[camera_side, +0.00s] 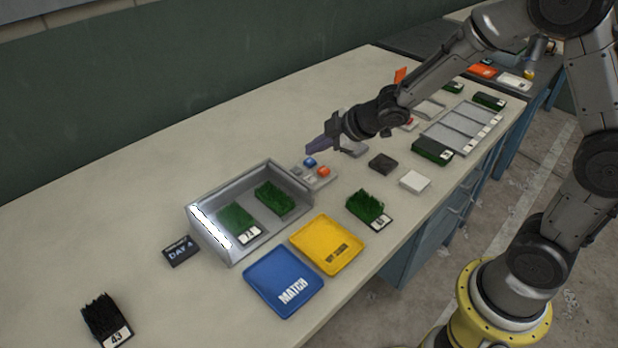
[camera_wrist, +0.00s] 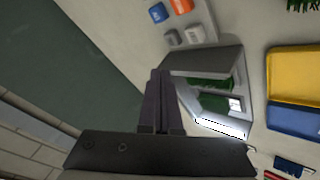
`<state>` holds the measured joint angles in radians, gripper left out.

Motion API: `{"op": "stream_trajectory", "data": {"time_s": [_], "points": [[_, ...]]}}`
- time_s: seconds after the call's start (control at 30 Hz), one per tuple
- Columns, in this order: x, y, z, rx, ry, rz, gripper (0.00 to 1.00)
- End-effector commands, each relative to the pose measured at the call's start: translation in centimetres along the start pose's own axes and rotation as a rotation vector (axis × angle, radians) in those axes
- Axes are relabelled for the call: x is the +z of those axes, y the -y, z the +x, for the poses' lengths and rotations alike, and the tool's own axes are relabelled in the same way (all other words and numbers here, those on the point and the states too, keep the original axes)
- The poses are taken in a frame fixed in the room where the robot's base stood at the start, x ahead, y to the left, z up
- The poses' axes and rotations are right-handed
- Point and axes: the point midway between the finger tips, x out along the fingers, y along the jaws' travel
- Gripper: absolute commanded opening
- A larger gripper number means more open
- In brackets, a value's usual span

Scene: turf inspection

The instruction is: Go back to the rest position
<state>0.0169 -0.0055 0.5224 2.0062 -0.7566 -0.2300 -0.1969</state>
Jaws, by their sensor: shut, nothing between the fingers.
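My gripper (camera_side: 318,149) is shut and empty, held above the bench behind the button panel (camera_side: 316,173). It also shows in the wrist view (camera_wrist: 161,75), its dark fingers together, pointing past the metal inspection box. The button panel has blue, orange and grey buttons and shows at the top of the wrist view (camera_wrist: 187,22). The open metal box (camera_side: 209,234) holds two green turf samples, one labelled 71 (camera_side: 238,219) and one beside it (camera_side: 274,198). Nothing touches my fingers.
A blue MATCH tray (camera_side: 262,270) and a yellow tray (camera_side: 345,251) lie before the box. Turf sample 49 (camera_side: 367,207) lies beside the yellow tray; black sample 43 (camera_side: 104,318) lies front left. A grey rack (camera_side: 459,128) stands right. The bench's left part is mostly clear.

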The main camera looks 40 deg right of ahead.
Motion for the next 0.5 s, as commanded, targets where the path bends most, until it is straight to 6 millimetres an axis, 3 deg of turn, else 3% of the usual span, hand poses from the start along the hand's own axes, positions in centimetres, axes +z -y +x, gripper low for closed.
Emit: {"op": "stream_trajectory", "data": {"time_s": [0.17,0.27,0.37,0.5], "points": [[-0.1,-0.1,-0.1,0.002,-0.002,-0.001,0.0],[-1.1,-1.1,-1.2,0.033,-0.026,-0.007,0.0],[-3.4,-3.4,-4.3,0.106,-0.078,-0.011,0.0],[-4.9,-6.3,-12.2,0.242,-0.091,0.089,0.0]]}}
